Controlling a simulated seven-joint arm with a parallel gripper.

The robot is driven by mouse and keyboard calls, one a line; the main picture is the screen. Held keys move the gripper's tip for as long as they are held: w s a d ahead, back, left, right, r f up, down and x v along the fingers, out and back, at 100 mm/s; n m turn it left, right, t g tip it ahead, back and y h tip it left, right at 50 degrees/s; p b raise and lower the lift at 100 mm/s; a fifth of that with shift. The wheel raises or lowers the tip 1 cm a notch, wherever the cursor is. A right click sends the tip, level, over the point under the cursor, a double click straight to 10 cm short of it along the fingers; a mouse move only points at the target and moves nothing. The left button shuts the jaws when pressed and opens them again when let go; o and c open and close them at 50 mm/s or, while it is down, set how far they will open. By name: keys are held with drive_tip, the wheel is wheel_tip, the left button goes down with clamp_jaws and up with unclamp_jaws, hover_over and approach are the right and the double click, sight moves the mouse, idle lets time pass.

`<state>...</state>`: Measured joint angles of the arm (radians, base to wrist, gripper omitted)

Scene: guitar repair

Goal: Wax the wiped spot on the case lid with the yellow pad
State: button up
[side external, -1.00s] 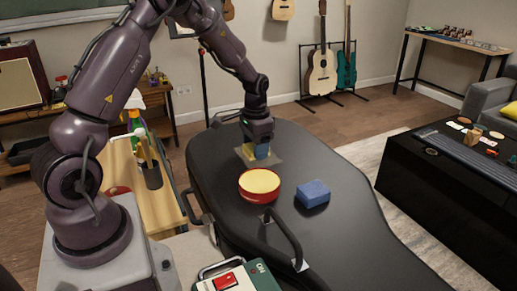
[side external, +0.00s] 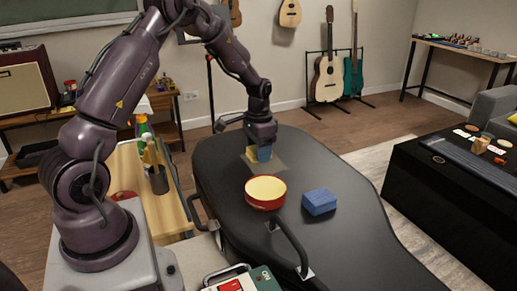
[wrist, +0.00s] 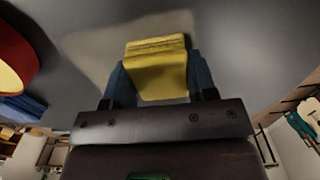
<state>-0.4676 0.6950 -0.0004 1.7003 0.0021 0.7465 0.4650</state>
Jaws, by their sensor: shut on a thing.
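My gripper (side external: 258,153) is shut on the yellow pad (wrist: 158,72), with a blue finger on each side of it in the wrist view. The pad also shows in the side view (side external: 251,154), low over the black case lid (side external: 225,180). A pale, dull patch (side external: 280,160) on the lid lies under and around the pad. It also shows in the wrist view (wrist: 95,45). I cannot tell for sure whether the pad touches the lid. A red round tin (side external: 265,193) with a pale yellow top stands on the lid, nearer the camera than my gripper.
A blue block (side external: 319,201) lies on the lid to the right of the tin. The case handle (side external: 290,246) arches up at the near edge. A wooden bench (side external: 130,185) with a dark cup (side external: 158,180) stands left of the case. The lid's far right is clear.

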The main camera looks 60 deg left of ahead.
sight(268, 168)
drive_tip(key=shift+d, duration=2.9)
wheel_tip(268, 168, up, 8)
